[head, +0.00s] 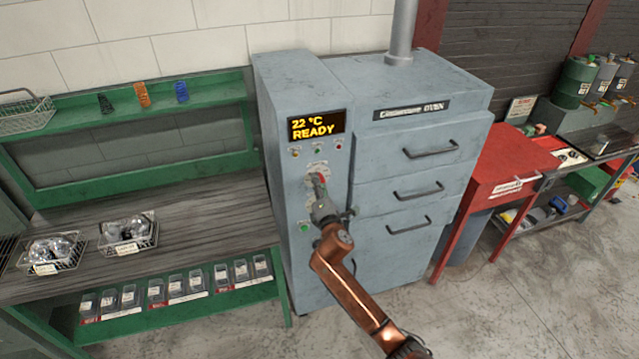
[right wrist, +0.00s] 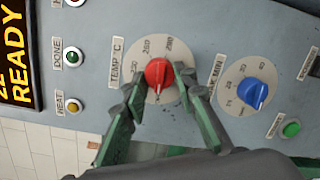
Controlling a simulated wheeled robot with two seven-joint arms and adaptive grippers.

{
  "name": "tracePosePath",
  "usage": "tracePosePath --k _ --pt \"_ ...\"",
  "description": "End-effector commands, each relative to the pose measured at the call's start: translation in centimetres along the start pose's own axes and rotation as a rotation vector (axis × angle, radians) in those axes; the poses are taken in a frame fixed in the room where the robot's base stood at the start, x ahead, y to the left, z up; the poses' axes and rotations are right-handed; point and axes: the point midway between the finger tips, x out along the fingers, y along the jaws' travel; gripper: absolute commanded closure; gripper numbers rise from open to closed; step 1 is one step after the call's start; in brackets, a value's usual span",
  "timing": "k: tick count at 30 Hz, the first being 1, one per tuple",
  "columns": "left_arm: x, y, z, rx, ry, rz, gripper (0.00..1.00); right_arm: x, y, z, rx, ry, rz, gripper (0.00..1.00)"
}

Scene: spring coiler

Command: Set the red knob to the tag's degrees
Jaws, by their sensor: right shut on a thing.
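The red knob (right wrist: 158,73) sits on a pale round dial under the label TEMP °C in the right wrist view. The dial's numbers are only partly legible, and I cannot tell the knob's exact setting. My right gripper (right wrist: 163,88) has its two green fingers on either side of the knob, shut on it. In the head view the right gripper (head: 321,192) reaches the oven's (head: 280,200) control panel, at the red knob (head: 320,179). White tags (head: 127,249) (head: 43,269) hang on two wire baskets on the bench; their writing is too small to read. My left gripper is not in view.
A blue knob (right wrist: 252,92) labelled MIN and a green button (right wrist: 291,129) are close beside the red knob. Oven drawers (head: 430,150) are shut. A green bench (head: 200,210) stands left, a red cabinet (head: 500,165) right.

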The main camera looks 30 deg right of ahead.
Motion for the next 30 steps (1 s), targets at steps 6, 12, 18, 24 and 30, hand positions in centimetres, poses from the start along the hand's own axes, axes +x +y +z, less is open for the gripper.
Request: tracePosePath --k 6,12,18,24,30 --pt "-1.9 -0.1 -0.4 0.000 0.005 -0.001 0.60 -0.1 0.3 0.2 0.182 0.012 -0.021 0.98" --pt "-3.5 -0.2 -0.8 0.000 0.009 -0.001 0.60 -0.1 0.3 0.2 0.371 0.024 -0.041 0.98" --pt "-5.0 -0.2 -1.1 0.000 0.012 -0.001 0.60 -0.1 0.4 0.4 0.561 0.035 -0.059 0.98" --pt "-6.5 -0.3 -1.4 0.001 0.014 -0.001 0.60 0.0 0.5 0.5 0.749 0.047 -0.078 0.98" --pt "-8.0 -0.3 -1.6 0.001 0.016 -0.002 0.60 0.0 0.5 0.6 0.938 0.059 -0.097 0.98"
